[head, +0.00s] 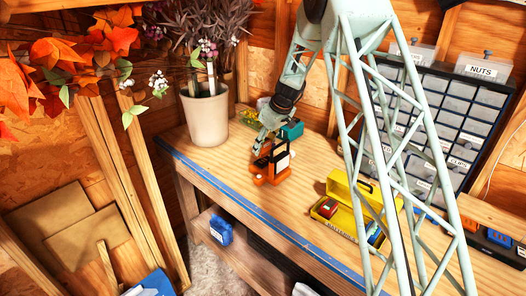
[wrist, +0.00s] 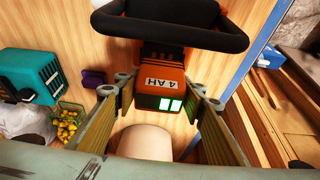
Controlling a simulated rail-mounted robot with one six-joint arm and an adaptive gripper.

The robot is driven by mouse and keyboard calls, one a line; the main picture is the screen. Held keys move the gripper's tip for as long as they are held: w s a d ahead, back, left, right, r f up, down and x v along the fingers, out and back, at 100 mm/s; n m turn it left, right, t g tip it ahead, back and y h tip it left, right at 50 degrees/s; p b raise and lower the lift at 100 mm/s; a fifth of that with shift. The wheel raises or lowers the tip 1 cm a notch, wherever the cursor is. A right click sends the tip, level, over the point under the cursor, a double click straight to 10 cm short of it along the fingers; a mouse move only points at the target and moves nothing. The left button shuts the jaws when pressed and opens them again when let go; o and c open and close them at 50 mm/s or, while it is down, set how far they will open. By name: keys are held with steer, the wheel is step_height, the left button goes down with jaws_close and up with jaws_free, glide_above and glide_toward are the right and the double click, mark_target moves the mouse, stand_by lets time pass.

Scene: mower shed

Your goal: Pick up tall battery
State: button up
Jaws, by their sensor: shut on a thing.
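The tall battery (wrist: 160,82) is orange and black, with a "4 AH" label and green lit squares, in the wrist view. My gripper (wrist: 159,98) has one finger on each side of it and is shut on it. In the head view the orange and black battery (head: 272,176) is upright at the workbench, below my gripper (head: 270,151), which partly hides it. I cannot tell whether its bottom touches the wood. A black loop-shaped part (wrist: 170,42) shows just beyond the battery in the wrist view.
The workbench (head: 310,223) has a blue front edge. A plant pot (head: 205,115) stands left and behind, a teal box (head: 292,130) behind. A yellow open box (head: 352,205) lies to the right, with a drawer cabinet (head: 440,125) behind. Bare wood lies between battery and yellow box.

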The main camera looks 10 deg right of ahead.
steer(key=s+a+b, duration=0.1)
steer(key=s+a, duration=0.3)
steer(key=s, duration=0.3)
steer(key=s+a+r+b, duration=0.1)
steer(key=s+a, duration=0.3)
steer(key=s, duration=0.2)
steer(key=shift+s+r+b, duration=0.2)
steer(key=shift+s+b, duration=0.2)
stand_by(0.5)
